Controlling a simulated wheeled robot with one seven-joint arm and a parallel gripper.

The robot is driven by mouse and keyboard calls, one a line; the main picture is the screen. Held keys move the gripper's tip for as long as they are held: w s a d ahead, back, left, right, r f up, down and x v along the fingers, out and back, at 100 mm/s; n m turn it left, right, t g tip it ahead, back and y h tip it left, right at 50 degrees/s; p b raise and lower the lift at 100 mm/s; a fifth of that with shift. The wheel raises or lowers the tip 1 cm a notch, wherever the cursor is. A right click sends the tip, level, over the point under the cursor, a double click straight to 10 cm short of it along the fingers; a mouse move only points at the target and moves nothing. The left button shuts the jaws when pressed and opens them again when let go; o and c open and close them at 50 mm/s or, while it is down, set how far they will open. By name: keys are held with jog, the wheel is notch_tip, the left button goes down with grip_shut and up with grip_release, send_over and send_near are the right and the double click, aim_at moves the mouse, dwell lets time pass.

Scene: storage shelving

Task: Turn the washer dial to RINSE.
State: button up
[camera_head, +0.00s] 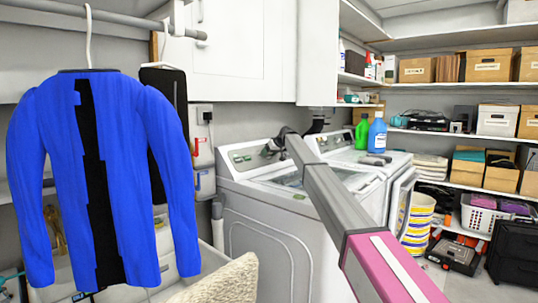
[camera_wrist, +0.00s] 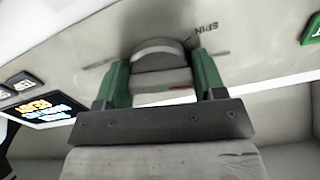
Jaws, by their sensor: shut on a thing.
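The washer (camera_head: 262,235) is a white top-loader in the middle of the head view. Its raised control panel (camera_wrist: 262,38) fills the upper wrist view. I see no RINSE label. In the head view my gripper (camera_head: 283,138) is a small dark shape at the panel, and the dial is too small or hidden there.
A lit display (camera_wrist: 42,110) is left of the dial. A blue jacket (camera_head: 95,180) hangs at left. Shelves with boxes (camera_head: 497,120) line the right.

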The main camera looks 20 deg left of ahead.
jog(key=o, duration=0.9)
jog(key=v, duration=1)
jog(key=shift+s+d+r, duration=0.1)
jog(key=shift+d+r, duration=0.15)
jog(key=shift+d, duration=0.1)
